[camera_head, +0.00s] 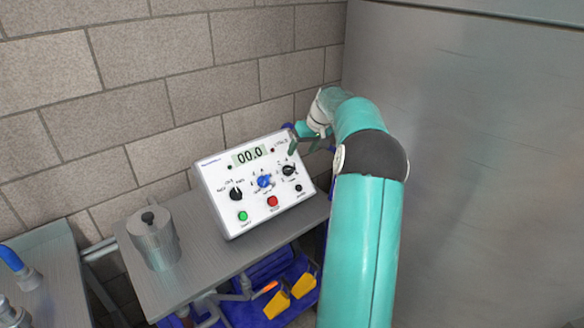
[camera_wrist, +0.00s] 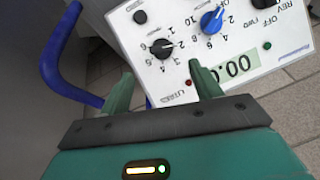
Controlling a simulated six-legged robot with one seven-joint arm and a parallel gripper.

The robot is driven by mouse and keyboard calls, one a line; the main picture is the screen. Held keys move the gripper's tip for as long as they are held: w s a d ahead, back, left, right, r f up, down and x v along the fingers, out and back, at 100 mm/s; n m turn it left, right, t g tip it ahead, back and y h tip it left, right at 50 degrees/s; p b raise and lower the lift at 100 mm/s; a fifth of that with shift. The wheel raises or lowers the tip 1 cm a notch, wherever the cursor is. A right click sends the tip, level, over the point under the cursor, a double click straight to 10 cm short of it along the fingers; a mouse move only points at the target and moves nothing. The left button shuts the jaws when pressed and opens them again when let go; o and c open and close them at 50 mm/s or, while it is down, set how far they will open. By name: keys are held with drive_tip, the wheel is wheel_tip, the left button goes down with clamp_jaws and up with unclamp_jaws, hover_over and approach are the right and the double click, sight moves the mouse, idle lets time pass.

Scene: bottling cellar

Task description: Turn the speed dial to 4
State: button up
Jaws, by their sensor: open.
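The white control panel (camera_head: 255,185) stands tilted on a bench against the wall and carries three knobs. The right black knob (camera_head: 288,170) has a numbered scale; in the wrist view this black knob (camera_wrist: 162,48) lies just beyond my fingertips. The middle blue knob (camera_head: 264,182) also has numbers around it and shows to the right in the wrist view (camera_wrist: 212,20). I cannot read which is labelled speed, nor their exact settings. My gripper (camera_wrist: 160,69) is open and empty, its fingers apart, short of the black knob. The display (camera_head: 249,155) reads 00.0.
The left black knob (camera_head: 236,194), green button (camera_head: 243,216) and red button (camera_head: 272,201) share the panel. A metal canister (camera_head: 153,240) stands left on the bench (camera_head: 200,265). A blue bin (camera_head: 290,310) with yellow items sits below. A large grey surface (camera_head: 470,130) bounds the right.

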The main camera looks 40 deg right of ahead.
sight(291, 169)
drive_tip(key=x, duration=1)
drive_tip(key=shift+w+a, duration=0.1)
drive_tip(key=c, duration=1)
